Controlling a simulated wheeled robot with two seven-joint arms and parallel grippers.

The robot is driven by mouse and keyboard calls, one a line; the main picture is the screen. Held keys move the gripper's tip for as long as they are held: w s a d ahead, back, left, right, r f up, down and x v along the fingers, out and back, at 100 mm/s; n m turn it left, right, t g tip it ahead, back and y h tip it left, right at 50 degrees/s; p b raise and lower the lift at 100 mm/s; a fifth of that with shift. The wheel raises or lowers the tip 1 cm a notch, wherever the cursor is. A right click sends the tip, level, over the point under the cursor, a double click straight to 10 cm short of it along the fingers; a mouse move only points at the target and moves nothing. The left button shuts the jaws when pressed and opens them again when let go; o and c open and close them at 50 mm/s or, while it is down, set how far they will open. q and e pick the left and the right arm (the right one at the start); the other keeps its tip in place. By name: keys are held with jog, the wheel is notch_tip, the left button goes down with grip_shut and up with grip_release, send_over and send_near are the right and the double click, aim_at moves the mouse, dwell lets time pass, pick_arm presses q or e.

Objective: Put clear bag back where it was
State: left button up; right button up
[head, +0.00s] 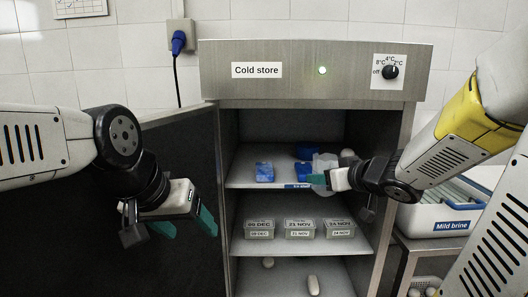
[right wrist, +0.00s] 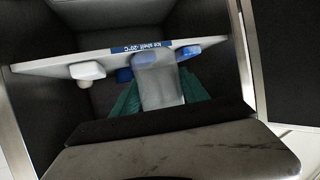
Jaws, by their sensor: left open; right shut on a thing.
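The clear bag (head: 325,162) is a translucent pouch at the front of the cold store's upper shelf (head: 240,180). My right gripper (head: 318,180) is shut on it, its green fingers on either side. The bag also shows between the fingers in the right wrist view (right wrist: 158,82), overlapping the shelf edge labelled "Ice shelf -20°C" (right wrist: 140,48). Whether it rests on the shelf, I cannot tell. Blue packs (head: 264,171) lie left of it and behind it. My left gripper (head: 182,225) is open and empty in front of the open door.
The cold store door (head: 180,160) stands open at left. Dated boxes (head: 300,228) stand on the middle shelf, with pale rounded things (head: 313,285) below. A white object (head: 347,155) is right of the bag. A "Mild brine" tub (head: 432,223) stands on the right.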

jog(key=w+a, duration=0.5)
jog(key=w, duration=0.7)
jog(key=w+a, duration=0.5)
jog(key=w, duration=0.8)
jog(key=w+a, duration=0.5)
jog(key=w, duration=0.8)
jog(key=shift+w+a, duration=0.25)
jog(key=shift+a, duration=0.15)
jog(key=shift+w+f, duration=0.1)
jog(key=shift+f, duration=1.65)
jog(key=shift+f, duration=0.15)
jog(key=o, duration=1.3)
